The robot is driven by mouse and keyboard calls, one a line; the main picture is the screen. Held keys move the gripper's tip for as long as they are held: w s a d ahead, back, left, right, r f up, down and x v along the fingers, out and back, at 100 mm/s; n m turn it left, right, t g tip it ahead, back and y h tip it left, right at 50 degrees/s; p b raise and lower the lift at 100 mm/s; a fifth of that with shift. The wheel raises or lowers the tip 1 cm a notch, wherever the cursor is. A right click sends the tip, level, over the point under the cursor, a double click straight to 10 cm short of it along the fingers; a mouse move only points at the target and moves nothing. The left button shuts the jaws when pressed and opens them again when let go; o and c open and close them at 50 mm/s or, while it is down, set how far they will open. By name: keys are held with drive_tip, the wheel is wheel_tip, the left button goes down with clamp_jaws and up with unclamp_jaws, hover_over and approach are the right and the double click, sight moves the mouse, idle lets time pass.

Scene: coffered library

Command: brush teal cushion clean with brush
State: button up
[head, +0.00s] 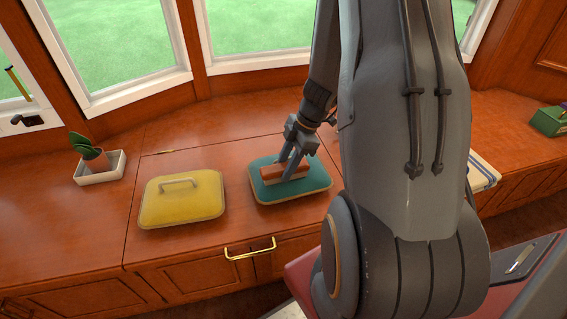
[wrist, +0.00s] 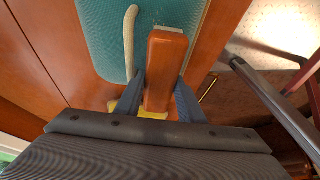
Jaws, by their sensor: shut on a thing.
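The teal cushion (head: 318,184) lies flat on the wooden window bench, right of centre in the head view. It fills the top of the wrist view (wrist: 105,35), where a cream cord loop (wrist: 130,45) shows on it. My gripper (head: 286,172) is over the cushion, shut on the brush (head: 276,174), which has an orange-brown wooden body. In the wrist view the brush (wrist: 166,65) sits between the two fingers, with a pale edge at its far end. Its bristles are mostly hidden, and I cannot tell whether they touch the cushion.
A yellow cushion (head: 182,205) with a cord loop lies left of the teal one. A white planter (head: 100,172) stands farther left. A brass handle (head: 250,252) is on the bench front. A striped cloth (head: 484,172) and green box (head: 548,122) are at right.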

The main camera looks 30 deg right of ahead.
sight(304, 161)
drive_tip(key=d, duration=0.2)
drive_tip(key=s+d, duration=0.1)
drive_tip(key=d, duration=0.2)
drive_tip(key=shift+s+d+r, duration=0.1)
drive_tip(key=shift+d+r, duration=0.05)
drive_tip(key=shift+d, duration=0.1)
drive_tip(key=shift+w+a+b, duration=0.2)
drive_tip(key=shift+a+b, duration=0.2)
drive_tip(key=shift+a, duration=0.55)
drive_tip(key=shift+w+a+b, duration=0.25)
drive_tip(key=shift+a+b, duration=0.1)
drive_tip(key=shift+a, duration=0.6)
drive_tip(key=shift+w+a+b, duration=0.2)
drive_tip(key=shift+a+b, duration=0.2)
drive_tip(key=shift+a, duration=0.55)
drive_tip(key=shift+f+b, duration=0.35)
drive_tip(key=shift+b, duration=0.05)
drive_tip(key=shift+d, duration=0.1)
drive_tip(key=shift+s+d+b, duration=0.25)
drive_tip(key=shift+d, duration=0.7)
drive_tip(key=shift+s+d+b, duration=0.2)
drive_tip(key=shift+d+b, duration=0.1)
drive_tip(key=shift+d, duration=0.65)
drive_tip(key=shift+s+d+b, duration=0.25)
drive_tip(key=shift+d, duration=0.7)
drive_tip(key=shift+a, duration=0.1)
